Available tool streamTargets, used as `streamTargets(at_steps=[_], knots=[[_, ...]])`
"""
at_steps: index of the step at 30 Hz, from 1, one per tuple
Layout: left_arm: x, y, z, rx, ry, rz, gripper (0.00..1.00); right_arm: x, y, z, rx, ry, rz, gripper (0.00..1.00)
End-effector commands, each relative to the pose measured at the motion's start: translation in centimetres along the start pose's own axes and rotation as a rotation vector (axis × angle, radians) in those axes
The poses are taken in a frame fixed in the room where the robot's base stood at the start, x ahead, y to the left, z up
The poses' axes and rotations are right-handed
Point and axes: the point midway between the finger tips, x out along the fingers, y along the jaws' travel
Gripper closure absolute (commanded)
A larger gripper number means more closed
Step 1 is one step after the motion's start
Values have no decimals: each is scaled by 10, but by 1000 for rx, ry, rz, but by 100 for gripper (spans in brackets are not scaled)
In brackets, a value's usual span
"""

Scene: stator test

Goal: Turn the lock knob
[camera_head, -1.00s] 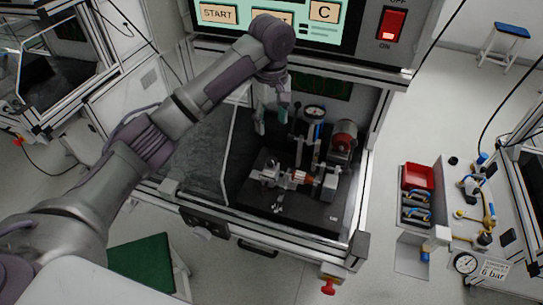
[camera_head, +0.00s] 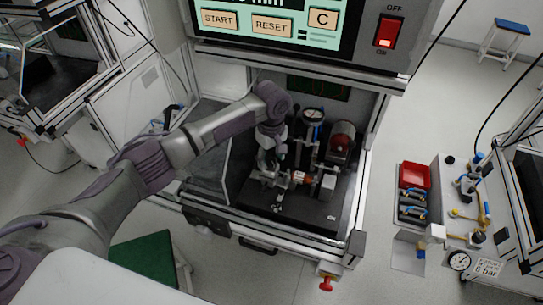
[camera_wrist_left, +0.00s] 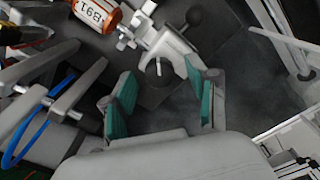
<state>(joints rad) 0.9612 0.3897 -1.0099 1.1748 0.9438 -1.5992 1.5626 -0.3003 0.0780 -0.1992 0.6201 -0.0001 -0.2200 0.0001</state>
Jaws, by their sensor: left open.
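My left gripper (camera_head: 268,163) is inside the test cabinet, over the left end of the fixture (camera_head: 325,185). In the left wrist view its two green-padded fingers (camera_wrist_left: 163,98) are apart with nothing between them. A small dark round knob with a light pointer (camera_wrist_left: 158,68) shows just beyond the fingertips, apart from them; it may be the lock knob. Beside it are a grey clamp block (camera_wrist_left: 172,48) and a black ball handle (camera_wrist_left: 195,17). The orange-labelled stator (camera_wrist_left: 97,12) lies in the fixture, also seen in the head view (camera_head: 300,178). My right gripper is not in view.
A dial gauge (camera_head: 314,115) and a red round part (camera_head: 343,137) stand behind the fixture. The cabinet's clear side panel and frame bound it. A control panel (camera_head: 272,25) hangs above. A red bin (camera_head: 415,176) is outside at right.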

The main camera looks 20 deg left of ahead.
Motion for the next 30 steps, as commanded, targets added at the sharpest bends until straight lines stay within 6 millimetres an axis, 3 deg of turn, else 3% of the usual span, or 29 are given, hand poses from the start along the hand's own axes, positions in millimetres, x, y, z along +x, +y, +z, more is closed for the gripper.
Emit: streamTargets(at_steps=[6,17,30], knots=[[0,0,0,0,0,0,41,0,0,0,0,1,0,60],[0,0,0,1,0,0,100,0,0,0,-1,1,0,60],[-2,0,1,99,-2,0,100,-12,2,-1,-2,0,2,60]])
